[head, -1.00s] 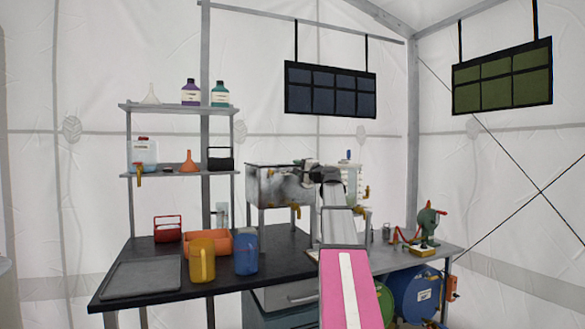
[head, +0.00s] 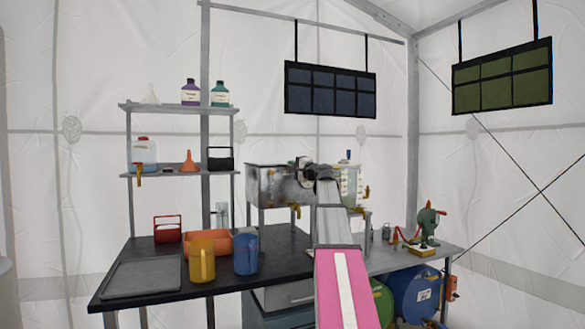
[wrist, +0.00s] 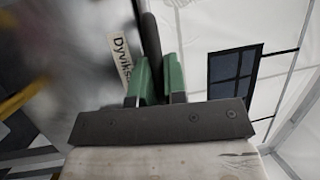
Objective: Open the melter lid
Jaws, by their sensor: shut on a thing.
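The melter (head: 275,187) is a grey metal tank on legs with a brass tap, standing at the back of the bench. My gripper (head: 304,168) is at its upper right edge, and my arm hides part of that side. In the wrist view my gripper's green fingers (wrist: 160,78) are shut on a dark bar-like handle (wrist: 150,35). A blurred grey metal surface (wrist: 75,65) with a partly hidden label lies to its left. The lid's outline and angle cannot be made out in either view.
A yellow jug (head: 201,262), a blue jug (head: 246,255) and an orange tray (head: 218,241) stand on the dark bench left of my arm. A clear container (head: 352,185) stands close right of the melter. A green hand-cranked device (head: 428,222) is further right.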

